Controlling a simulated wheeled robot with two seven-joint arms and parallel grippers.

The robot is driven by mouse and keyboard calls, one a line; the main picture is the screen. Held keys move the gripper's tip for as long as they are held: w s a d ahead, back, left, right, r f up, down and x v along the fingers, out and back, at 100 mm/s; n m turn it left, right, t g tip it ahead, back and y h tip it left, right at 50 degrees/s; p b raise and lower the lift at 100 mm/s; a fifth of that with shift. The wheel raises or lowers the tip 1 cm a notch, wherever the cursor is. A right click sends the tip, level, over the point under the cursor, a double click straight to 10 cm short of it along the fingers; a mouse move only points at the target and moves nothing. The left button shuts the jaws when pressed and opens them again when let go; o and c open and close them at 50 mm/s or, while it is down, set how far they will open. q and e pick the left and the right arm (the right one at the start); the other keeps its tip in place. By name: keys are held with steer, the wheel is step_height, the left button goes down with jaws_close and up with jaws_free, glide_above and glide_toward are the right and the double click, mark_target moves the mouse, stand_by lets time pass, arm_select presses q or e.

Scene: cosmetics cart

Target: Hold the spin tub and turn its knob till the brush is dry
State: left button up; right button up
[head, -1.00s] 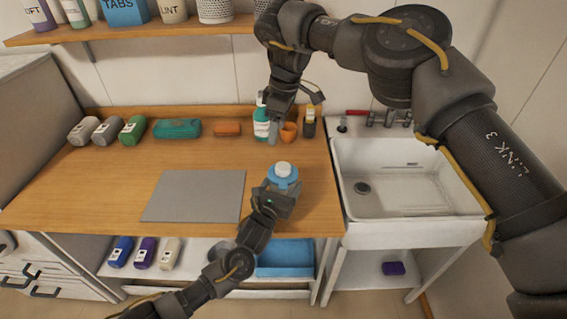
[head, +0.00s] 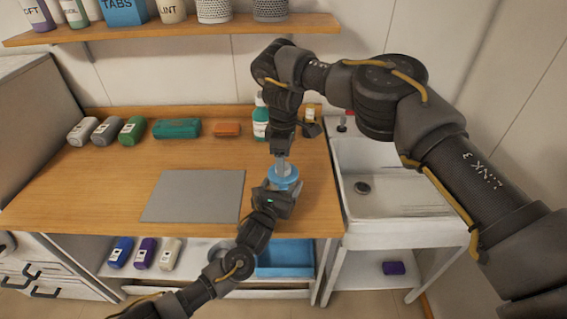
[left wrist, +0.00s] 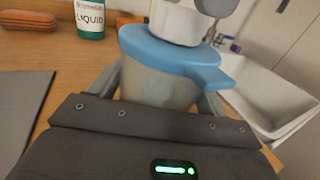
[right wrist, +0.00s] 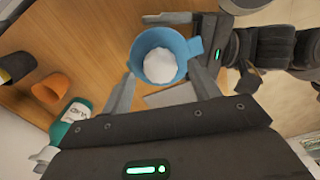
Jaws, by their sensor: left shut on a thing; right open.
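The spin tub (head: 285,182) stands above the right part of the counter, with a blue lid (left wrist: 165,52) and a pale, cloudy body (left wrist: 150,86). Its white knob (left wrist: 176,22) is on top and also shows in the right wrist view (right wrist: 160,66). My left gripper (head: 279,198) is shut on the tub's body, one finger on each side. My right gripper (head: 283,162) points down over the knob. It is open, its fingers either side of the knob in the right wrist view; I cannot tell if they touch it. I cannot make out a brush.
A grey mat (head: 194,195) lies to the left. A sink (head: 400,190) is on the right. The counter's middle is clear.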

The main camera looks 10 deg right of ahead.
steer(key=shift+f, duration=1)
steer(key=c, duration=1)
